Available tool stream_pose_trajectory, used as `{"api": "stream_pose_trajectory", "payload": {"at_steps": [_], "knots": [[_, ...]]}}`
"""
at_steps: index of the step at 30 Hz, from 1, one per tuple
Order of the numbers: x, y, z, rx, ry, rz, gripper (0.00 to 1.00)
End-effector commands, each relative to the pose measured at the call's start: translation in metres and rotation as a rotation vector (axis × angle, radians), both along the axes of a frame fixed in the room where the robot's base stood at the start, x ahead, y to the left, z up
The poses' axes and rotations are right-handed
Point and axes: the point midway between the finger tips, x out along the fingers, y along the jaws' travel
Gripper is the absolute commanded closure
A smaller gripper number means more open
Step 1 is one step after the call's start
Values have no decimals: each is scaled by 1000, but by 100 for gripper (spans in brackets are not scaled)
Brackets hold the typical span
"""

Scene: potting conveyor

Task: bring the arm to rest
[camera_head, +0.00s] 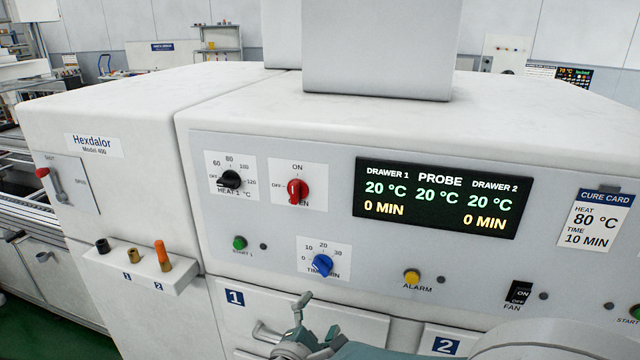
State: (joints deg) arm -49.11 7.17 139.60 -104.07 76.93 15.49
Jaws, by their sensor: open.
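My gripper (314,322) shows at the bottom centre, in front of the oven's lower front near drawer 1 (350,324). Its jaws are open and I see nothing between them. It is close to the drawer 1 handle (268,333) in the picture; I cannot tell whether they touch. My arm comes in from the bottom right and hides part of the drawer fronts.
The white oven's panel (335,160) carries a black heat knob (231,179), red switch knob (298,190), blue timer knob (322,264) and display (437,198). A small shelf (135,270) with pegs juts out at left. A conveyor (45,210) stands far left.

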Motion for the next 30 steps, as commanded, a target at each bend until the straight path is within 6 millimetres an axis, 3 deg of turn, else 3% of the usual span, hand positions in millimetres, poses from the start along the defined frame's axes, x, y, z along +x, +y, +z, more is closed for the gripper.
{"api": "stream_pose_trajectory", "payload": {"at_steps": [3, 6, 12, 16, 21, 30], "knots": [[-7, -66, 8, 146, 60, -229, 6], [-24, -113, 7, 298, 116, -417, 6], [-71, -172, -2, 653, 203, -731, 6], [-102, -188, -6, 919, 230, -886, 6], [-131, -188, -3, 1300, 225, -1016, 6], [-150, -168, 25, 1883, 128, -1048, 6]]}}
